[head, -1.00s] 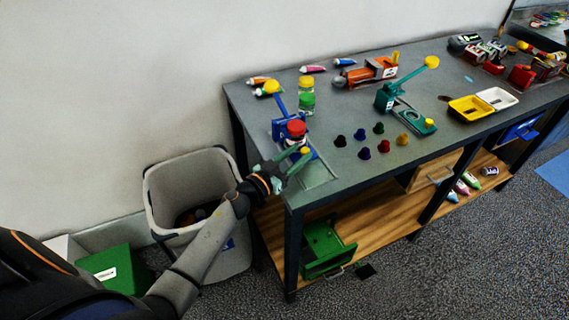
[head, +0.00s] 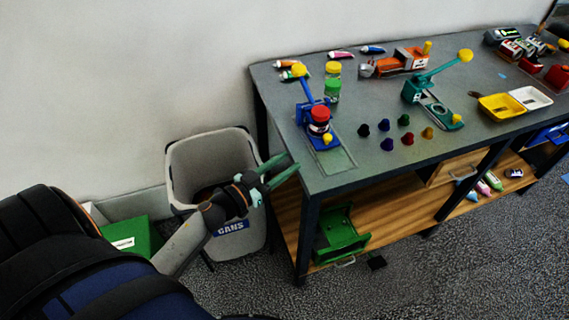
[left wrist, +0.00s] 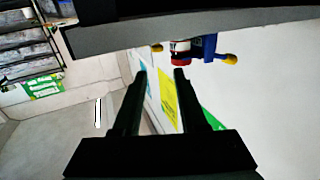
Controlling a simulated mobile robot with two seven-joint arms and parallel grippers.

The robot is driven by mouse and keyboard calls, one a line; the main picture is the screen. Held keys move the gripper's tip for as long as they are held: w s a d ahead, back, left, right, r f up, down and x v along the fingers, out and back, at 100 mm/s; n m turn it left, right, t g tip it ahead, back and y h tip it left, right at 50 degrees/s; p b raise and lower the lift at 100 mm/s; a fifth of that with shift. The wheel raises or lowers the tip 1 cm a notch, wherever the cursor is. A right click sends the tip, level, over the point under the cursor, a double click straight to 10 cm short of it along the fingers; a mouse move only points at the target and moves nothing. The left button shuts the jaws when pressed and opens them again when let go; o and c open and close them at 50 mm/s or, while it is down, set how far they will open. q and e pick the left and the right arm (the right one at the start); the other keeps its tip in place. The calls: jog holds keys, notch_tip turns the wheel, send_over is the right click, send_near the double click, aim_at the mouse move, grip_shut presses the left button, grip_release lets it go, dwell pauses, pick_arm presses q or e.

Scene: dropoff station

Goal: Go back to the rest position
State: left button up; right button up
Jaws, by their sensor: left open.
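My left gripper (head: 281,170) is open and empty in the head view. It is in front of the grey bin marked CANS and just left of the workbench's near-left corner. In the left wrist view its two dark fingers (left wrist: 160,72) stand apart with nothing between them. My right gripper is not in view.
The grey workbench (head: 385,175) carries a blue press (head: 306,112) with a red-lidded jar (head: 319,118), a teal press (head: 415,92) and several small coloured cones. The grey bin (head: 180,150) stands at its left. A green box (head: 130,236) is on the floor further left.

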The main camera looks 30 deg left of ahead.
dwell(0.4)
pick_arm(q)
jog(key=s+d+f+g+y, duration=0.1)
jog(key=s+d+f+g, duration=0.3)
jog(key=s+f, duration=0.4)
jog(key=s+d+f+n+g+y, duration=0.1)
jog(key=s+d+f+g, duration=0.3)
jog(key=s+d+f, duration=0.2)
jog(key=s+f, duration=0.2)
jog(key=s, duration=0.1)
jog(key=shift+s+d, duration=0.2)
jog(key=shift+d, duration=0.05)
